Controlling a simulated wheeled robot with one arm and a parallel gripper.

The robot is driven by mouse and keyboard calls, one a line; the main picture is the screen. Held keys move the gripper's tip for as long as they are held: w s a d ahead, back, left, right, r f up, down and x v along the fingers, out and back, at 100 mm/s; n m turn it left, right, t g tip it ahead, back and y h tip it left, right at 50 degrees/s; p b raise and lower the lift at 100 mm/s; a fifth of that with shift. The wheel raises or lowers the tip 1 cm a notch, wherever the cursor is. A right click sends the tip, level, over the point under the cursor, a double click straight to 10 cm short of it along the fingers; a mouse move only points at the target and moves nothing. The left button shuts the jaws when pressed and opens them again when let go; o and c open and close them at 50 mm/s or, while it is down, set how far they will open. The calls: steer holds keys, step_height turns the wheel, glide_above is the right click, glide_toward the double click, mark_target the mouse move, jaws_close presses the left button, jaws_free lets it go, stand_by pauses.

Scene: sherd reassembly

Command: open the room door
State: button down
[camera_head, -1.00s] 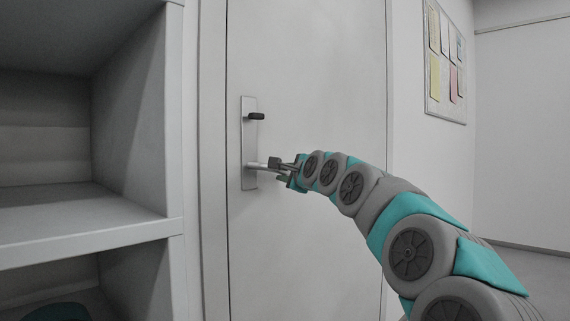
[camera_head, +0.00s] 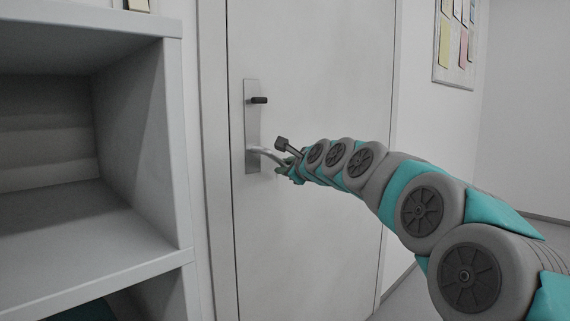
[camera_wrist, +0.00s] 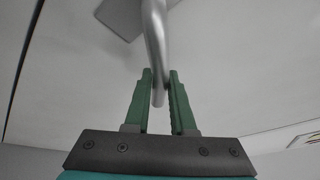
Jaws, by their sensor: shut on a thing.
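The room door (camera_head: 325,90) is a plain light grey panel, with no open gap visible along its left edge. A tall metal plate (camera_head: 251,125) near that edge carries a small dark thumb-turn (camera_head: 259,100) and, lower down, a silver lever handle (camera_head: 267,153). The lever slopes down to the right. My gripper (camera_head: 288,163) is at the lever's free end. In the wrist view, the green fingers (camera_wrist: 160,76) are shut on the lever (camera_wrist: 155,40), which passes between their tips.
A grey open shelf unit (camera_head: 180,130) stands close on the left, beside the door frame (camera_head: 213,130). A notice board (camera_head: 455,42) hangs on the wall at the right. Floor shows at the far right.

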steer(key=shift+f, duration=0.1)
steer(key=s+d+n+g+y, duration=0.1)
steer(key=s+d, duration=0.4)
steer(key=d, duration=0.4)
steer(key=s+d+n+g+y, duration=0.1)
steer(key=s+d, duration=0.4)
steer(key=d, duration=0.5)
steer(key=s+d+n+g+y, duration=0.1)
steer(key=s+d+y, duration=0.1)
steer(key=s+d, duration=0.3)
steer(key=d, duration=0.4)
steer(key=shift+d+n, duration=0.35)
steer(key=shift+n, duration=0.05)
steer(key=c, duration=0.8)
jaws_free()
steer(key=shift+o, duration=0.2)
steer(key=v, duration=0.7)
steer(key=shift+s+d+b, duration=0.25)
steer(key=shift+d+b, duration=0.05)
